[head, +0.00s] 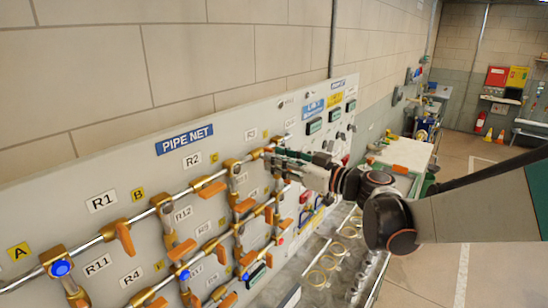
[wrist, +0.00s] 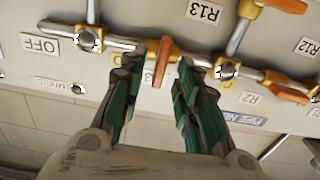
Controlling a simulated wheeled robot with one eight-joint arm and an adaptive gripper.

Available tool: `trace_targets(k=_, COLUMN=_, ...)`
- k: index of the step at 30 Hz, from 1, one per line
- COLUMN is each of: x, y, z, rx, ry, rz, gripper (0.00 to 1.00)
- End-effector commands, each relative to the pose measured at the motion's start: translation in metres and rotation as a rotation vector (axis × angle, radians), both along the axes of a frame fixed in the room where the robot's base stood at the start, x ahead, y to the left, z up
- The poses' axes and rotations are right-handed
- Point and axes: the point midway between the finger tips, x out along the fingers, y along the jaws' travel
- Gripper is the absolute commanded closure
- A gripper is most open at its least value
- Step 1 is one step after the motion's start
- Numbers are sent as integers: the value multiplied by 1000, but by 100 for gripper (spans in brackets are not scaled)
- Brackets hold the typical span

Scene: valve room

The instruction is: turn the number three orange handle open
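The number three handle (wrist: 162,62) is a short orange lever on the upper silver pipe, standing crosswise to that pipe in the wrist view. My gripper (wrist: 157,72) is open, with one dark green finger on each side of the lever. Narrow gaps seem to show between lever and fingers; I cannot tell if either touches. In the head view my gripper (head: 278,160) reaches the panel just below the R3 label (head: 251,134) and hides most of that valve. The wrist view is upside down.
The grey panel (head: 75,165) carries several orange handles on brass valves, among them the R2 handle (head: 212,189), along its pipe, and the R1 handle (head: 124,236), across it. A brass joint (wrist: 226,70) sits close beside my right-hand finger.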

Motion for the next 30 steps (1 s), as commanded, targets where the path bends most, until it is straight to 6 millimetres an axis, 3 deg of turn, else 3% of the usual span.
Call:
trace_targets(k=6, x=11, y=14, z=0, rx=0, ry=0, rz=0, gripper=70)
trace_targets(k=15, x=13, y=16, z=0, rx=0, ry=0, rz=-1, gripper=70)
trace_targets(k=16, x=13, y=16, z=0, rx=0, ry=0, rz=-1, gripper=72)
trace_targets(k=20, x=13, y=16, z=0, rx=0, ry=0, rz=-1, gripper=100)
trace_targets(k=30, x=13, y=16, z=0, rx=7, ry=9, rz=-1, gripper=100)
